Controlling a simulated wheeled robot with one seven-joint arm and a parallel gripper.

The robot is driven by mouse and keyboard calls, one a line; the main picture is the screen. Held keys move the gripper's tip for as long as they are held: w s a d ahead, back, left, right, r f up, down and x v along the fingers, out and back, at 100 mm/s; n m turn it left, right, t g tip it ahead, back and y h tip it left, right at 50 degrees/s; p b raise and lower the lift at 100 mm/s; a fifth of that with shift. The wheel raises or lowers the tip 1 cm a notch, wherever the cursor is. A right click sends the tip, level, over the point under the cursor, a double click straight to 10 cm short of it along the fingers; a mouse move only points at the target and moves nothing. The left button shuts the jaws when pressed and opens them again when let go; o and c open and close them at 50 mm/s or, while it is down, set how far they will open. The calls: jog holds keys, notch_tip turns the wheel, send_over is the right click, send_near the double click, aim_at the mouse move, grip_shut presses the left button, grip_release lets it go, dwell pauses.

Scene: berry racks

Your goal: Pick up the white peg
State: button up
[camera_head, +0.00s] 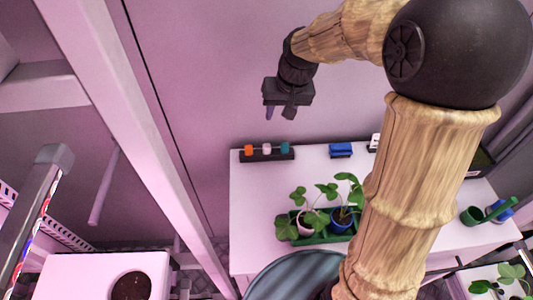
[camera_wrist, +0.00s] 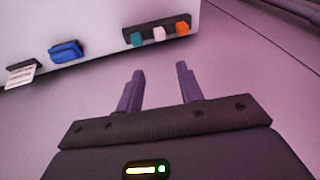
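The white peg (camera_head: 267,150) stands in a dark rack (camera_head: 251,156) at the back left of the white table, between an orange peg (camera_head: 249,150) and a teal peg (camera_head: 285,147). In the wrist view the white peg (camera_wrist: 159,33) is beyond my fingertips, with the teal peg (camera_wrist: 137,39) to its left and the orange peg (camera_wrist: 182,28) to its right. My gripper (camera_head: 279,112) is above and behind the table's back edge, apart from the rack. Its two fingers (camera_wrist: 159,68) are spread, with nothing between them.
A blue block (camera_head: 341,149) lies right of the rack, with a white labelled item (camera_head: 374,143) further right. Potted plants stand in a green tray (camera_head: 318,238) nearer the front. The table (camera_head: 255,195) is bare in front of the rack. A white frame post (camera_head: 125,120) rises at left.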

jog(key=p, duration=0.1)
send_over(267, 146)
jog(key=s+d, duration=0.1)
notch_tip(267, 146, down, 12)
jog(key=shift+r, duration=0.1)
dwell(0.3)
jog(key=shift+p+x, duration=0.75)
jog(key=shift+x, duration=1.85)
jog(key=shift+s, duration=0.15)
jog(key=c, duration=0.8)
